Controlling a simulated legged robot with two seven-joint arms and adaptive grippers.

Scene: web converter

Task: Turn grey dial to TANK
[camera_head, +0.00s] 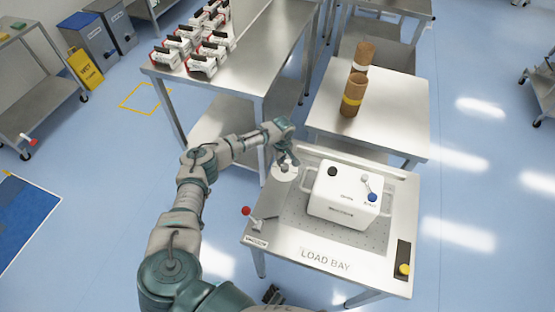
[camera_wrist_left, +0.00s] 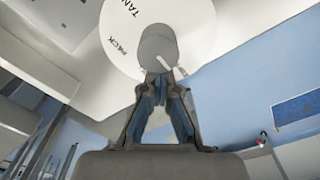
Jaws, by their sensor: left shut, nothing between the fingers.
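The grey dial (camera_wrist_left: 158,45) is a round knob on a white disc (camera_wrist_left: 203,28) in the left wrist view. A label beginning "TAN" is cut off at the top edge of that view, and a second label on the disc's left is hard to read. A small pale pointer (camera_wrist_left: 171,66) sticks out from the knob toward the lower right, away from the "TAN" label. My left gripper (camera_wrist_left: 160,77) is shut and empty, its tips close to the knob; contact cannot be told. In the head view my left gripper (camera_head: 286,160) is over the white disc (camera_head: 283,175) at the table's left edge.
A white box (camera_head: 345,196) with handles, a black cap and a blue knob stands on the LOAD BAY table (camera_head: 290,240). A red-tipped lever (camera_head: 247,211) is at its left corner. Brown rolls (camera_head: 353,95) stand on the table behind. A steel table (camera_head: 262,50) holds several red-and-white items.

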